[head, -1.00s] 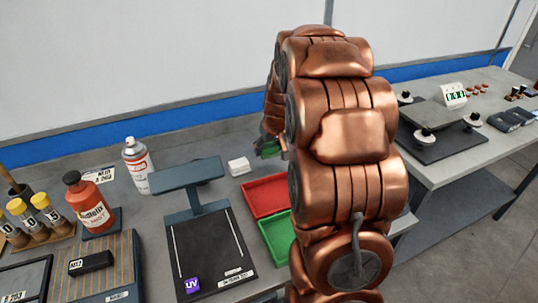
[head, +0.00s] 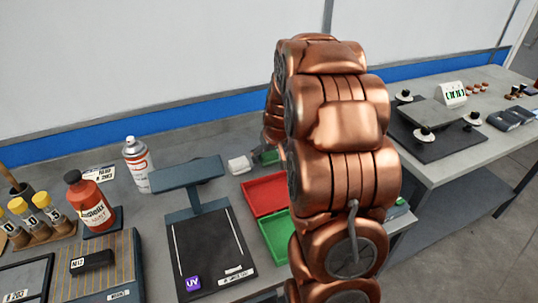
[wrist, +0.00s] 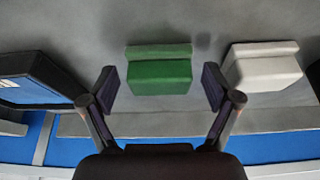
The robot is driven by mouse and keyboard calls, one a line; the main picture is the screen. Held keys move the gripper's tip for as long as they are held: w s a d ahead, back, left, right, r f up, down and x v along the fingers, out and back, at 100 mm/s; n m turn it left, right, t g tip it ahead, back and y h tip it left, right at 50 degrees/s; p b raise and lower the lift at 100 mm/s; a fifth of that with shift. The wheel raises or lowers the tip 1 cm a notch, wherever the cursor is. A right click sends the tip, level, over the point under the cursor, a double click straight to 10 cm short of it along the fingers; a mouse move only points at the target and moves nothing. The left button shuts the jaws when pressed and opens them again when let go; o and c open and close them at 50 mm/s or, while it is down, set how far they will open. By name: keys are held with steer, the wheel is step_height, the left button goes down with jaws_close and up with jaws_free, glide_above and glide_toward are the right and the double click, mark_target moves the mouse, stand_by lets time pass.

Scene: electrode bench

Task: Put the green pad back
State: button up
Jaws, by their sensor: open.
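The green pad (wrist: 159,72) is a green block that lies between my gripper's two fingers in the wrist view, with a gap on each side. It also shows in the head view (head: 269,157) as a small green patch on the bench at the back, partly hidden by my arm. My gripper (wrist: 160,90) is open, and its dark fingertips do not touch the pad. In the head view my gripper is mostly hidden behind my copper arm.
A white block (wrist: 263,68) lies just right of the green pad in the wrist view. In the head view, red (head: 266,194) and green (head: 277,236) trays stand in front of it. A UV lamp stand (head: 190,173) and spray can (head: 137,165) are to the left.

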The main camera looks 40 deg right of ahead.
steer(key=shift+r, duration=0.1)
steer(key=b+v, duration=0.1)
steer(key=v, duration=1.1)
stand_by(0.7)
